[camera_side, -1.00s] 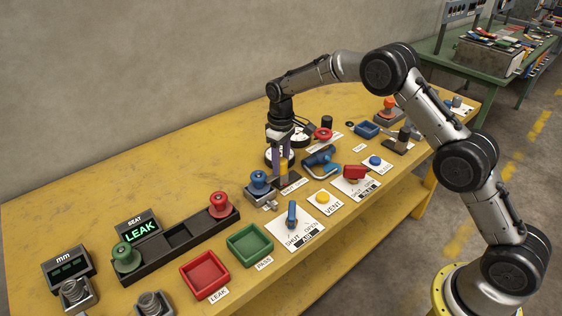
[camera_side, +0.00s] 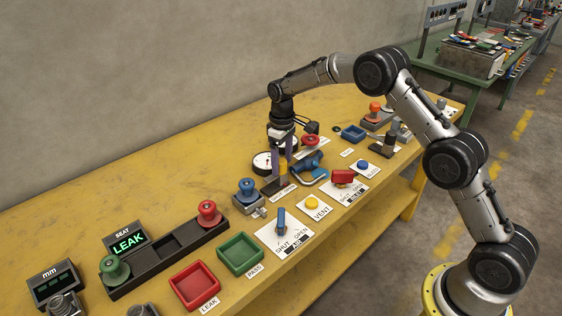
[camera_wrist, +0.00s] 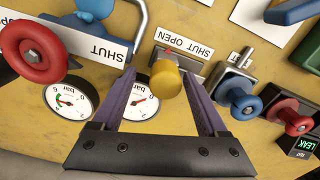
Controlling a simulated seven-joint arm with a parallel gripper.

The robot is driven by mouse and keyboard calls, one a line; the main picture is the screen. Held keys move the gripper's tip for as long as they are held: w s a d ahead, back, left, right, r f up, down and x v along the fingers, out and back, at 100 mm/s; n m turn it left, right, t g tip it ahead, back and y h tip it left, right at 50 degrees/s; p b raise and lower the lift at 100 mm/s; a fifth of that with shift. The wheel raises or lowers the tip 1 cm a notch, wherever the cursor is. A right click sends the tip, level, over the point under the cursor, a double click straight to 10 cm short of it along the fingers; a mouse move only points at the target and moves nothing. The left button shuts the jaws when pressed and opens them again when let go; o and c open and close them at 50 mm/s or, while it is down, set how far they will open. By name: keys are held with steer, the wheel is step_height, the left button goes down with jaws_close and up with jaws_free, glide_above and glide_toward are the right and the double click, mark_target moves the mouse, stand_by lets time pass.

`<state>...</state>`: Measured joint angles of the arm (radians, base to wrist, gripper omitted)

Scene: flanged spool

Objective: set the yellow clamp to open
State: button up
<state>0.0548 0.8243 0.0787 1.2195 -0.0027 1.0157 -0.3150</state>
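The yellow clamp shows as a short yellow cylindrical handle (camera_wrist: 166,79) in the wrist view, on a dark base beside a label reading SHUT and OPEN. In the side view the handle (camera_side: 283,168) stands roughly upright below my gripper. My gripper (camera_wrist: 158,75) is open, with a purple finger on each side of the handle. The handle lies close to the right finger in the wrist view, with a wider gap to the left one. I cannot tell whether the right finger touches it. In the side view the fingers partly hide the clamp.
A blue-knobbed fitting (camera_side: 246,188) stands to the left. A blue valve handle (camera_side: 308,168) and a red knob (camera_side: 310,140) are close on the right. Two dial gauges, one of them (camera_wrist: 71,100), lie beside the clamp. Bare table lies behind and left.

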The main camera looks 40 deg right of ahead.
step_height(320, 180, up, 14)
stand_by(0.6)
steer(key=shift+f, duration=0.1)
